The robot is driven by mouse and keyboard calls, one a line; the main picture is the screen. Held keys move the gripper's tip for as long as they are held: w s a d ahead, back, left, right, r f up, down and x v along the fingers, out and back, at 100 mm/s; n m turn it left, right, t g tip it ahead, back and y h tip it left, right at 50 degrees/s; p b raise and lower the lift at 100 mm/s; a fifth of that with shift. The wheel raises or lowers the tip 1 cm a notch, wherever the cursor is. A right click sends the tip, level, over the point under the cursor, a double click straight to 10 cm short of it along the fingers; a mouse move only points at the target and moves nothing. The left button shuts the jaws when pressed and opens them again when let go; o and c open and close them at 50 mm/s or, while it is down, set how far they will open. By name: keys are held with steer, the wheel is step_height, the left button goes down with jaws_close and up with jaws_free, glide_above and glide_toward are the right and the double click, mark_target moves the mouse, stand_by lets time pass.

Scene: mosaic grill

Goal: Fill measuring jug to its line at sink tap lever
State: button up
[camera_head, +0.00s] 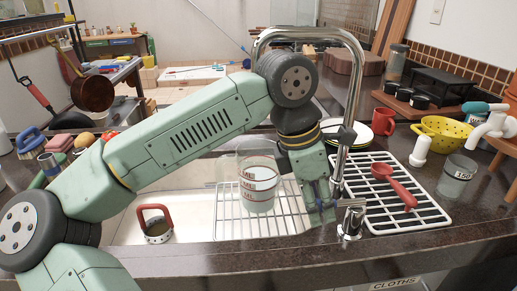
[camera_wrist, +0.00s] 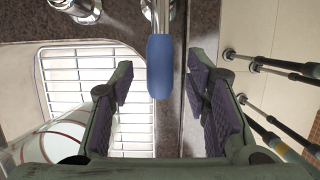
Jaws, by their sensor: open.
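The clear measuring jug (camera_head: 257,190) stands upright on a wire rack in the sink, with dark and red bands around it. Part of it shows at lower left in the wrist view (camera_wrist: 62,140). I cannot tell its water level. The chrome tap (camera_head: 352,105) arches over the sink, its spout end hidden behind my arm. The tap lever's blue grip (camera_wrist: 161,68) lies between the spread fingers of my gripper (camera_wrist: 160,98), with space on both sides. In the head view, my gripper (camera_head: 322,205) is beside the tap base, at the sink's right edge.
A red-handled tool (camera_head: 155,223) is in the sink (camera_head: 122,232). A white drying rack (camera_head: 425,222) with a red scoop (camera_head: 392,185) lies right of the tap. A yellow colander (camera_head: 442,133) and another clear container (camera_head: 457,178) stand farther right. Rods hang along the counter front.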

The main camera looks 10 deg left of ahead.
steer(key=shift+r+p, duration=2.1)
steer(key=shift+r, duration=1.45)
steer(key=shift+f, duration=0.1)
